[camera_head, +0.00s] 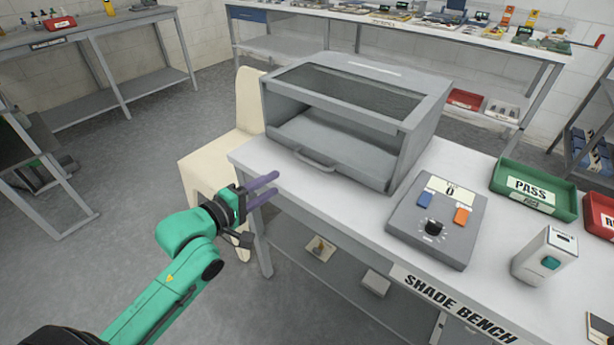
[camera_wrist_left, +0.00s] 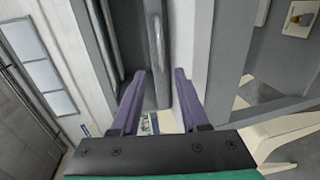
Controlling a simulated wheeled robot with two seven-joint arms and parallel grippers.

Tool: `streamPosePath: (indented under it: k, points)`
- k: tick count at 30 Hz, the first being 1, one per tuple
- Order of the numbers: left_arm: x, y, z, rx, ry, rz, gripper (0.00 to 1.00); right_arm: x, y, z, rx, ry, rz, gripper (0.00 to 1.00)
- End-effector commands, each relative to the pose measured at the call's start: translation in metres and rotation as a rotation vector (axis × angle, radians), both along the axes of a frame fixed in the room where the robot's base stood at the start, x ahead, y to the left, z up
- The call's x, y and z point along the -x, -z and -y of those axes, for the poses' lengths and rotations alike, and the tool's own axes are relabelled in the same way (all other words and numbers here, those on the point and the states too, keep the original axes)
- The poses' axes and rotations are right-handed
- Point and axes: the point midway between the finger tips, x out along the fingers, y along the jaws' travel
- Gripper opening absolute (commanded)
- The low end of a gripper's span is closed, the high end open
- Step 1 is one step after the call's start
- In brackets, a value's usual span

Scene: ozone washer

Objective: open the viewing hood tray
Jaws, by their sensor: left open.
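The grey viewing hood (camera_head: 420,130) stands on the white bench. It has a dark mesh window on top and an open front. Its tray (camera_head: 345,150) sits low in the hood, with a curved grey handle (camera_head: 315,162) on the front edge. In the left wrist view the handle (camera_wrist_left: 157,40) shows beyond the fingertips. My left gripper (camera_head: 272,184) is open and empty, with purple fingers pointing toward the bench. It is left of and in front of the handle, apart from it. My right gripper is not in view.
A grey control box (camera_head: 437,216) with blue and orange buttons stands right of the hood. A green PASS bin (camera_head: 535,190) and a white device (camera_head: 545,256) are further right. A cream chair (camera_head: 215,155) stands close behind the bench's left end.

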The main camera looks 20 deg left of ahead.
Motion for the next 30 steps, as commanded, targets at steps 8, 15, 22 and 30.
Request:
streamPosePath:
  k: [8,15,22,30]
  points:
    - [-0.046,0.006,0.017,0.003,-0.002,0.005,0.45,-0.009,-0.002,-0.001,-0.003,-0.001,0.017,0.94]
    - [-0.102,0.02,0.04,0.0,-0.002,0.003,0.45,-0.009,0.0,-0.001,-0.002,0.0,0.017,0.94]
    - [-0.129,0.026,0.051,-0.001,-0.002,0.003,0.45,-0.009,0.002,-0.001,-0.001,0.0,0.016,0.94]
    - [-0.13,0.027,0.052,-0.002,-0.002,0.002,0.33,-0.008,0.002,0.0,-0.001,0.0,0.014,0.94]
